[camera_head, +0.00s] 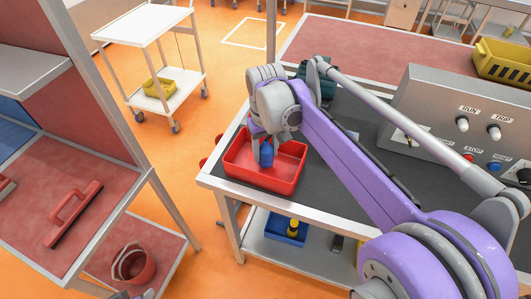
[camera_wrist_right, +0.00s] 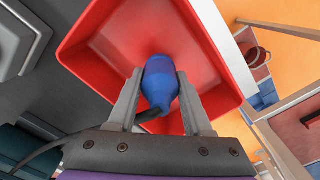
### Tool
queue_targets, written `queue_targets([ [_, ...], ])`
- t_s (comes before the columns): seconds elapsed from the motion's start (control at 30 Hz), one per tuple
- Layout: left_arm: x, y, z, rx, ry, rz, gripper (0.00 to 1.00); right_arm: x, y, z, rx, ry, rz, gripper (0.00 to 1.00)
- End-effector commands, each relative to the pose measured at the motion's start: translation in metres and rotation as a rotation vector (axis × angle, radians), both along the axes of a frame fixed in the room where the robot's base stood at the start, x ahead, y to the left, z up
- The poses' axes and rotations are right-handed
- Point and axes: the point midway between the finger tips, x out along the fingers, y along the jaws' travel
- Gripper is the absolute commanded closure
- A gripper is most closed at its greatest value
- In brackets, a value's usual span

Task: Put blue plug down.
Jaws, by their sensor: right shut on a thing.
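The blue plug (camera_head: 266,156) is held by my right gripper (camera_head: 265,146) over the red tray (camera_head: 236,160) at the left end of the dark worktop. In the right wrist view the plug (camera_wrist_right: 160,84) sits between the two grey fingers of the gripper (camera_wrist_right: 160,76), and its dark cable (camera_wrist_right: 45,148) runs off to the left. The red tray (camera_wrist_right: 215,40) opens behind the plug and looks empty. I cannot tell whether the plug touches the tray floor.
A grey control panel (camera_head: 440,120) with buttons stands on the worktop at right, near a yellow crate (camera_head: 505,62). A teal object (camera_head: 318,78) lies behind my right arm. A blue bin (camera_head: 287,228) is on the lower shelf. A red-topped shelf (camera_head: 35,185) stands at left.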

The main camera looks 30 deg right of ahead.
Motion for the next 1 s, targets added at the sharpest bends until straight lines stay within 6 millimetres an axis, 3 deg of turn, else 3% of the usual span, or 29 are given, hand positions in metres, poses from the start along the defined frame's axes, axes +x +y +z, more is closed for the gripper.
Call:
queue_targets([
  [0.83, -0.001, 0.000, -0.007, 0.000, 0.003, 0.000, 0.50, 0.000, 0.000, -0.020, 0.000, 0.000, 0.000, 1.00],
  [0.87, -0.001, 0.000, -0.007, 0.000, 0.003, 0.000, 0.50, 0.000, 0.000, -0.020, 0.000, 0.000, 0.000, 0.46],
  [1.0, -0.001, 0.000, -0.007, 0.000, 0.003, 0.000, 0.50, 0.000, 0.000, -0.020, 0.000, 0.000, 0.000, 0.21],
])
